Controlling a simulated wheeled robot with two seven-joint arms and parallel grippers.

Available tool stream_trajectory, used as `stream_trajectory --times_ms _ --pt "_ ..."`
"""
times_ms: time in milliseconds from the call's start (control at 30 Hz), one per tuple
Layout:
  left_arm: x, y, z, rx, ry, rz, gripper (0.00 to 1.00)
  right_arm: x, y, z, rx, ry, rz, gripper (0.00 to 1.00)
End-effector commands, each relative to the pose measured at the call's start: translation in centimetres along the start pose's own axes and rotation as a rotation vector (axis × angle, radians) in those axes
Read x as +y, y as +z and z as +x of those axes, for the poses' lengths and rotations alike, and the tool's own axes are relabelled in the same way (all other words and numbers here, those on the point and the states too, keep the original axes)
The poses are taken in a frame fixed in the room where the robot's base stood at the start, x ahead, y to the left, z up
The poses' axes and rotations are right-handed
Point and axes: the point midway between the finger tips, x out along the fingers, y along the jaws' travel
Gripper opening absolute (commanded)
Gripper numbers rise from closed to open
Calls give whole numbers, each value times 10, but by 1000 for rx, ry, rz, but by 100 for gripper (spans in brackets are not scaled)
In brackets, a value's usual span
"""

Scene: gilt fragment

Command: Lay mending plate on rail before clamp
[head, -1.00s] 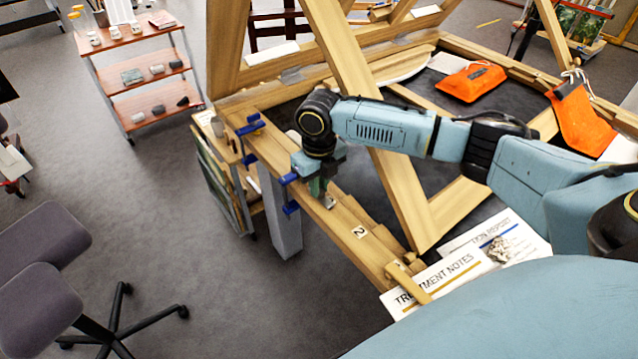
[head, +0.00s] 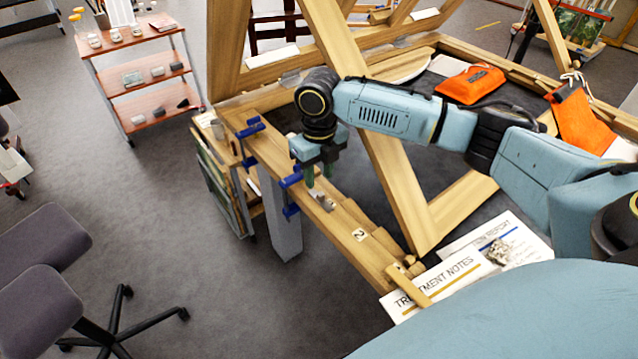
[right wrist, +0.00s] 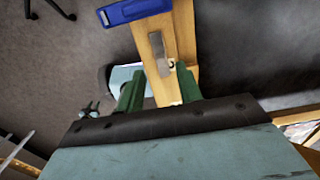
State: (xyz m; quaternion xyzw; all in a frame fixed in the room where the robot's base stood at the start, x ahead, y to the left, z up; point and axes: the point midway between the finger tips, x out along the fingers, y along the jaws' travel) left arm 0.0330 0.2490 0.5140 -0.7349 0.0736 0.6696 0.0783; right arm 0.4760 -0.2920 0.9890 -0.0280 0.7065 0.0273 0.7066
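A small grey mending plate (head: 328,203) lies on the wooden rail (head: 268,150), and it also shows lengthwise on the rail in the right wrist view (right wrist: 158,52). A blue clamp (head: 290,178) grips the rail just beyond the plate; a blue clamp bar (right wrist: 135,11) also shows in the right wrist view. My right gripper (head: 319,178) is above the rail by the plate. In the right wrist view its green fingers (right wrist: 158,72) stand apart with nothing between them, and the plate lies beyond their tips. My left gripper is not in view.
Another blue clamp (head: 250,129) sits at the rail's far end. A number 2 label (head: 360,234) and stepped wood strips are nearer. Treatment notes (head: 440,282) lie at the near corner.

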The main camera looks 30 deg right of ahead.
Motion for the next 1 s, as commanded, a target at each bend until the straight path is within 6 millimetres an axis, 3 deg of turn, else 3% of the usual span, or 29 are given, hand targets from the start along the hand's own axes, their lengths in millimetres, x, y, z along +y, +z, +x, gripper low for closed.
stream_trajectory --times_ms 200,400,1000 --pt "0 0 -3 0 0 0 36 0 1 -47 -3 0 -1 35" --pt "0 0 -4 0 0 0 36 0 0 -69 0 -1 0 35" --pt "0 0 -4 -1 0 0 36 0 0 -72 1 0 0 35"
